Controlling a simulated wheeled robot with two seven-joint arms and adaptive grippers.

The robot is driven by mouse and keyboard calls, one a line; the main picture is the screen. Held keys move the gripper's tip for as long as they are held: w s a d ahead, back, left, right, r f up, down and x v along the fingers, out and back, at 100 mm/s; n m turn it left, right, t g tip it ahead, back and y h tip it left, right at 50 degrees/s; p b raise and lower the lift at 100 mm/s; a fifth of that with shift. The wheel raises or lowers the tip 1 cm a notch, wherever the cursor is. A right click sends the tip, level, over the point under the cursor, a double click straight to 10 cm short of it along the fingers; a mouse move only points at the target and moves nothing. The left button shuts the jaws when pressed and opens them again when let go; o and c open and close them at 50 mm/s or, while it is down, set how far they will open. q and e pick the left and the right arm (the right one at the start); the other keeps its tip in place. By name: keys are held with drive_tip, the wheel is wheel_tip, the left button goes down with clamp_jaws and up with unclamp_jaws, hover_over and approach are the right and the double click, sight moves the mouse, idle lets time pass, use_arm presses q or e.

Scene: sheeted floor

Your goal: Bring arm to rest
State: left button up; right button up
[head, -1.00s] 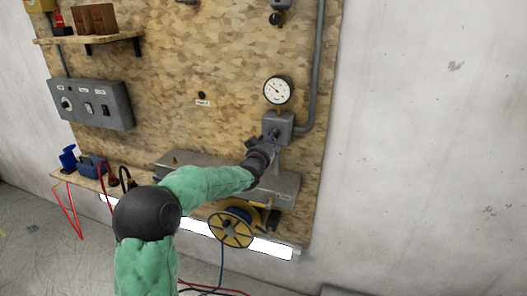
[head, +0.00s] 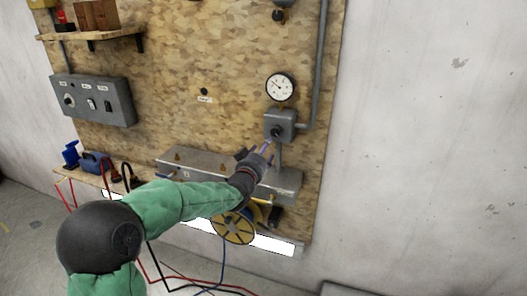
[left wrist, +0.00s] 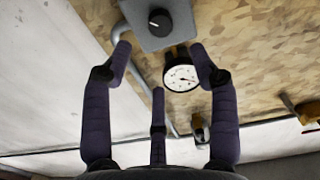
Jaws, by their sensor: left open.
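My left arm comes in from the lower left in the head view. Its green-sleeved forearm reaches up to my left gripper (head: 259,155), which is in front of the wooden board below a grey box (head: 280,123). The gripper is open and empty, with its purple-grey fingers spread in the left wrist view (left wrist: 160,53). The fingers look clear of the box and its round black knob (left wrist: 160,22). A white dial gauge (head: 280,87) sits above the box. My right gripper is not in view.
A long metal box (head: 205,168) and a yellow cable reel (head: 233,228) are close below the gripper and forearm. A grey switch panel (head: 93,101) is at left. Cables hang below the board (head: 180,90). The white wall at right is bare.

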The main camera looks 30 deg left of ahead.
use_arm(q)
drive_tip(key=s+d+f+g+h, duration=0.25)
drive_tip(key=d+f, duration=0.35)
drive_tip(key=f, duration=0.5)
drive_tip(key=s+d+f+g+h, duration=0.1)
drive_tip(key=d+f+g, duration=0.3)
drive_tip(key=f, duration=0.8)
drive_tip(key=s+d+f+g+h, duration=0.1)
drive_tip(key=s+d+f+h, duration=0.1)
drive_tip(key=d+f, duration=0.7)
drive_tip(key=s+d+f+g+h, duration=0.1)
drive_tip(key=s+d+f+g, duration=0.4)
drive_tip(key=s+f, duration=0.5)
drive_tip(key=s+d+f+m+g+h, duration=0.1)
drive_tip(key=s+d+f+g, duration=0.3)
drive_tip(key=s, duration=1.3)
drive_tip(key=d+f, duration=0.4)
drive_tip(key=f, duration=0.3)
drive_tip(key=shift+s+f+m+g, duration=0.15)
drive_tip(key=shift+s+m+g, duration=0.05)
drive_tip(key=shift+m+g, duration=0.15)
drive_tip(key=shift+h, duration=0.25)
